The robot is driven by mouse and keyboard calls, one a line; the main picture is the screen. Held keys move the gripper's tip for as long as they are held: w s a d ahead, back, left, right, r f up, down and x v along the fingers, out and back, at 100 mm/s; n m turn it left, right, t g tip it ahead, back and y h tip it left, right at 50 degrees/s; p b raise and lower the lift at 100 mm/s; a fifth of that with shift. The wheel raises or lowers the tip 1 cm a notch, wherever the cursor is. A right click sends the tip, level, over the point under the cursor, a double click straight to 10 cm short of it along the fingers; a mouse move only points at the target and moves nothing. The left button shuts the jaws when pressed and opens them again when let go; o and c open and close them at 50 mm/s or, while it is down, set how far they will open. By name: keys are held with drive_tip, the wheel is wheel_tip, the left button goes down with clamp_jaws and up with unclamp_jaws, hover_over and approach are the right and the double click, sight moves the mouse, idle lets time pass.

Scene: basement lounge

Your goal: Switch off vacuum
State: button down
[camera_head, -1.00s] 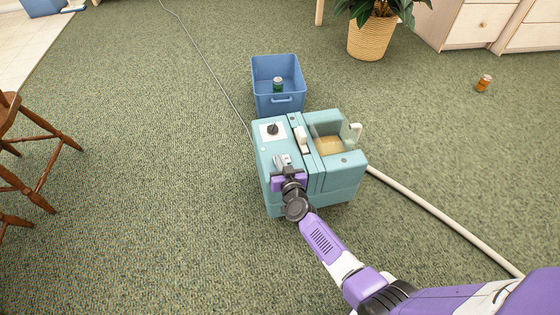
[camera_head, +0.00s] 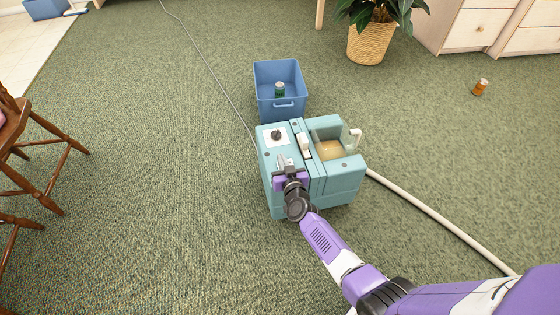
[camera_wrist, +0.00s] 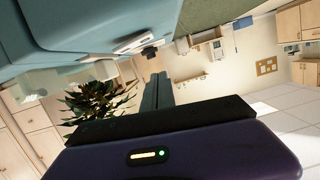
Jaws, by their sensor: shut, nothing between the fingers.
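The vacuum (camera_head: 340,188) is a teal boxy machine on the carpet, with a pale hose at its right and a grey cord behind. A black knob (camera_head: 277,135) stands on a white plate on its top left. It shows in the wrist view as a small dark knob (camera_wrist: 150,52). A white handle-like part (camera_head: 303,143) sits right of the plate. My gripper (camera_head: 283,160) is shut and empty over the left part of the top, just short of the plate and apart from the knob. Its fingers (camera_wrist: 158,90) point toward the knob side. The knob's setting is too small to read.
A blue bin (camera_head: 280,92) with a green can (camera_head: 279,89) stands right behind the vacuum. A potted plant (camera_head: 370,40), drawers (camera_head: 475,25) and an orange jar (camera_head: 481,87) are farther back. A wooden stool (camera_head: 35,150) is at left. Carpet between is clear.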

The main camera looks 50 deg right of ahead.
drive_tip(key=p+v, duration=0.4)
drive_tip(key=v, duration=0.5)
drive_tip(key=shift+s+a+f, duration=0.15)
drive_tip(key=shift+a+f, duration=0.15)
